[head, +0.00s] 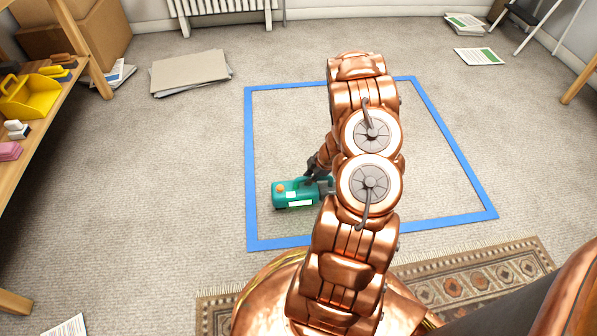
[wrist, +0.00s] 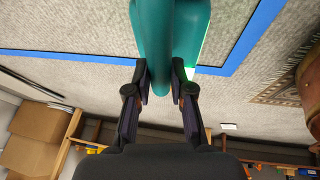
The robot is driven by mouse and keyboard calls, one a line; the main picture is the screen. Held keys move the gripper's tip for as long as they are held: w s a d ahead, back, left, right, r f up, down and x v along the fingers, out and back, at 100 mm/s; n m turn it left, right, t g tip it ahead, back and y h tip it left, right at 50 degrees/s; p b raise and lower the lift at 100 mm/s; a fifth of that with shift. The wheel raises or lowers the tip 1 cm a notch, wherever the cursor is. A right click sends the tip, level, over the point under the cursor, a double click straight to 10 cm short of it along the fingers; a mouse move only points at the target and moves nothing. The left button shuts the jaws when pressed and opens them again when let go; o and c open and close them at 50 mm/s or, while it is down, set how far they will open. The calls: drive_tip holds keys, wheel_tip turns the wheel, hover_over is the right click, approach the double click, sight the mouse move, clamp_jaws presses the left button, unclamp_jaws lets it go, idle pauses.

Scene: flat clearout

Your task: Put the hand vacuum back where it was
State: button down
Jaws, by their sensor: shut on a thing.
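The hand vacuum is a teal cylinder-like body (head: 296,194) with an orange button and white labels. In the head view it is inside the blue tape outline (head: 249,150), near its left side. My gripper (head: 316,170) is at the vacuum's right part, partly hidden by my arm. In the wrist view both fingers of my gripper (wrist: 160,85) are closed on the teal vacuum (wrist: 172,30) between them. Whether the vacuum touches the carpet is hard to tell. Its right end is hidden behind my arm.
A wooden shelf (head: 50,105) at the left holds a yellow dustpan (head: 30,97) and other small items. Cardboard sheets (head: 190,72) lie behind the outline. A patterned rug (head: 480,284) lies in front. Papers (head: 479,57) lie at the back right. Carpet inside the outline is otherwise clear.

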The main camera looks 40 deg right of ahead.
drive_tip(key=w+d+f+b, duration=0.1)
drive_tip(key=w+f+b, duration=0.3)
drive_tip(key=w, duration=0.3)
drive_tip(key=shift+w+d, duration=0.2)
drive_tip(key=shift+d, duration=0.2)
idle(0.3)
drive_tip(key=c, duration=1)
unclamp_jaws()
drive_tip(key=shift+f, duration=0.15)
